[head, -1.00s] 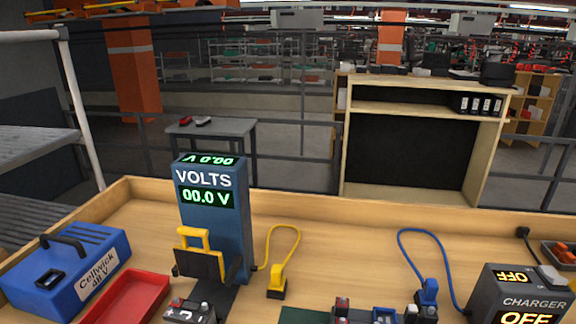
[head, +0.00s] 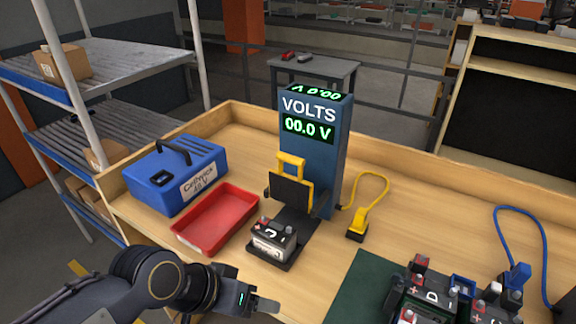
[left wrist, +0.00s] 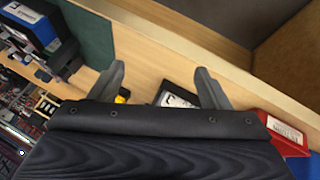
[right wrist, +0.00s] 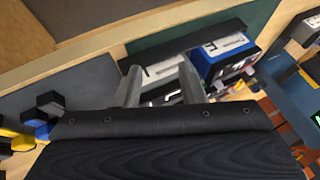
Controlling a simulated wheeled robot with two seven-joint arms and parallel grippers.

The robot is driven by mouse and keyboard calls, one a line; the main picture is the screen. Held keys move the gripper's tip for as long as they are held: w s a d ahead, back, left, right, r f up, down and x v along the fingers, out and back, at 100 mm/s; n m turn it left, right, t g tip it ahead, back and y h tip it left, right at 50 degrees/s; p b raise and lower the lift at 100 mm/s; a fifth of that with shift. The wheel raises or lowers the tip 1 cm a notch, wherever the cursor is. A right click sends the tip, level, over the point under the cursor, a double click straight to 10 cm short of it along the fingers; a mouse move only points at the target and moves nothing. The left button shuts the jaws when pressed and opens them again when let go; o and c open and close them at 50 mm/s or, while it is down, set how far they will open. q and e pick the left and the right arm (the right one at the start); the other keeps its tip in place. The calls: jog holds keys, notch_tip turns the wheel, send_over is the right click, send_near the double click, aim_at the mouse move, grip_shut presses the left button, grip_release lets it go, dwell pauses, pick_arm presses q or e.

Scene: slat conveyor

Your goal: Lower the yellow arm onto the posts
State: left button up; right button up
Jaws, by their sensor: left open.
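The yellow arm (head: 291,162) is raised on the front of the blue VOLTS tester (head: 330,165), above a dark plate (head: 290,193). A small battery (head: 272,240) stands on the tester's dark base in front of it, below the arm. The tester's display reads 00.0 V. My left gripper (head: 263,305) is in front of the battery, nearer the bench's front and apart from it. In the left wrist view my left gripper (left wrist: 160,85) is open and empty. My right gripper (right wrist: 160,82) is open in the right wrist view, with batteries beyond its fingers; the head view does not show it.
A red tray (head: 215,217) and a blue Cellwick case (head: 177,172) stand left of the tester. A yellow plug (head: 357,225) on a cord lies to its right. A green mat (head: 355,290) with larger batteries (head: 428,296) is at front right. A blue plug (head: 518,275) is near them.

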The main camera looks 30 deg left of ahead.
pick_arm(q)
jog(key=shift+w+r, duration=0.1)
jog(key=shift+c, duration=1.1)
jog(key=w+a+r, duration=0.1)
jog(key=w+r, duration=0.2)
jog(key=w+a+r+m+y, duration=0.1)
jog(key=w+r, duration=0.2)
jog(key=r, duration=0.1)
jog(key=w+a+r+m+b, duration=0.1)
jog(key=w+r, duration=0.2)
jog(key=r, duration=0.1)
jog(key=shift+a+r, duration=0.1)
jog(key=shift+a, duration=0.05)
jog(key=c, duration=1.2)
jog(key=w+r, duration=0.3)
jog(key=r, duration=0.1)
jog(key=w+r+y, duration=0.1)
jog(key=w+r, duration=0.3)
jog(key=w+r+y+b, duration=0.1)
jog(key=w+r, duration=0.3)
jog(key=r, duration=0.1)
jog(key=shift+d+r+m, duration=0.1)
jog(key=shift+d+m, duration=0.1)
jog(key=shift+m, duration=0.1)
grip_shut()
